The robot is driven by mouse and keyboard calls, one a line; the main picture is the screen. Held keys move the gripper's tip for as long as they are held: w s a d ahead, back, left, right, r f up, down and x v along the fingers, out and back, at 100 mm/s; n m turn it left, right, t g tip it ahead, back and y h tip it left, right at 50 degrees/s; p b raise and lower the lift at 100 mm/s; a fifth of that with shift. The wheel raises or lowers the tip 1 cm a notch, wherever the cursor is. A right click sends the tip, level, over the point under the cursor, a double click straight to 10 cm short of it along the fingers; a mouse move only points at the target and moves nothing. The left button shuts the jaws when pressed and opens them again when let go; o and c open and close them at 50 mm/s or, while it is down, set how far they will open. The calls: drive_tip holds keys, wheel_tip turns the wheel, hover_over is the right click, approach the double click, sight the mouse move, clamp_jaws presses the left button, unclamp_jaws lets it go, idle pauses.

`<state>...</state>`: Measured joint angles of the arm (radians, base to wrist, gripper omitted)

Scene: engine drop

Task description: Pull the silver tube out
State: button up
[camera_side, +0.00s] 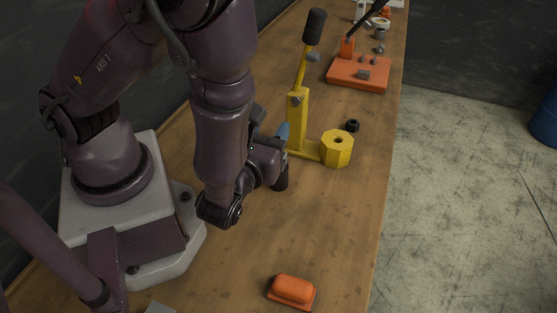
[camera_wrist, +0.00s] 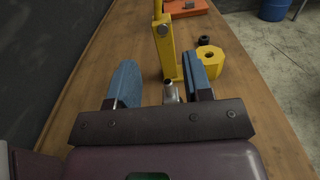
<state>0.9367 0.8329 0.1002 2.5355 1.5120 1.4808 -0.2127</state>
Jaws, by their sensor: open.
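A short silver tube (camera_wrist: 170,91) shows in the wrist view, between the two blue-padded fingers of my gripper (camera_wrist: 160,70) and at the near foot of the yellow lever fixture (camera_wrist: 167,50). The fingers are open, with a gap on both sides of the tube. I cannot tell whether the tube's lower end sits in something. In the side view my gripper (camera_side: 281,155) is just in front of the yellow lever fixture (camera_side: 298,118), and the tube is hidden there. The fixture has an upright post, a black-handled lever and a yellow octagonal block (camera_side: 337,149) with a hole.
A black nut-like part (camera_side: 352,125) lies beside the block. An orange fixture (camera_side: 358,72) with a lever stands farther back. An orange block (camera_side: 292,290) is at the front of the wooden bench (camera_side: 320,225). The bench between is clear; its right edge drops to the floor.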

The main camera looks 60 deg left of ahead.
wheel_tip(320, 180, down, 8)
drive_tip(key=shift+x, duration=3.8)
drive_tip(key=shift+r, duration=0.1)
clamp_jaws()
